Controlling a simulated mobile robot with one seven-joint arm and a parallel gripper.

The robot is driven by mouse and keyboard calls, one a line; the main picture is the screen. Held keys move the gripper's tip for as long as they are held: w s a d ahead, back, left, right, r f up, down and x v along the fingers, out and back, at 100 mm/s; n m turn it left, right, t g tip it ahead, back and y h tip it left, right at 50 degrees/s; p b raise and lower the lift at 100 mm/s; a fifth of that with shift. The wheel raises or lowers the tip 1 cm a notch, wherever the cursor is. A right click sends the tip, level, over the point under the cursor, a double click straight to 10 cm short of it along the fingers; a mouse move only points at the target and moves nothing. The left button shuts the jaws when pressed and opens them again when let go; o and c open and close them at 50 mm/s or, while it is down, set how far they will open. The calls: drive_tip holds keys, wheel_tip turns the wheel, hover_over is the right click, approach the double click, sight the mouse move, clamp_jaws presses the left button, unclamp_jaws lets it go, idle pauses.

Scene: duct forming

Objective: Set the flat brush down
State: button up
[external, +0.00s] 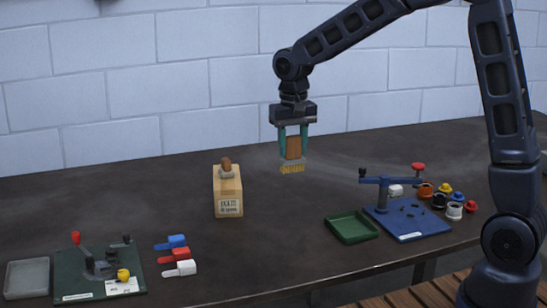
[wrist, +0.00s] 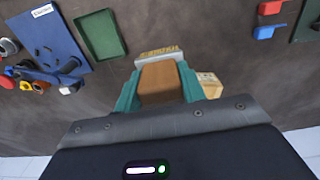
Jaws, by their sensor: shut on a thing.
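My gripper (external: 292,140) is shut on the flat brush (external: 293,149), which has a brown wooden handle and yellow bristles. The brush hangs bristles down, held above the dark table, and appears clear of its surface. In the wrist view the teal fingers of my gripper (wrist: 160,88) clasp both sides of the brush's brown handle (wrist: 160,80). The pale ferrule and yellow bristles show just beyond it.
A green tray (external: 351,227) and a blue fixture (external: 410,218) sit to the right, with several coloured caps beyond. A dark green fixture (external: 75,270) is front left. Table between box and tray is clear.

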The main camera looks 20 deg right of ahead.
drive_tip(key=w+a, duration=0.5)
drive_tip(key=a, duration=0.6)
drive_tip(key=w+a, duration=0.5)
drive_tip(key=a, duration=0.7)
drive_tip(key=w+a, duration=0.5)
drive_tip(key=a, duration=0.6)
drive_tip(key=f, duration=2)
drive_tip(key=shift+s+a+f, duration=0.1)
drive_tip(key=shift+s+a, duration=0.05)
drive_tip(key=shift+a, duration=0.05)
drive_tip(key=shift+f, duration=0.1)
drive_tip(key=o, duration=1)
wheel_tip(320, 180, up, 12)
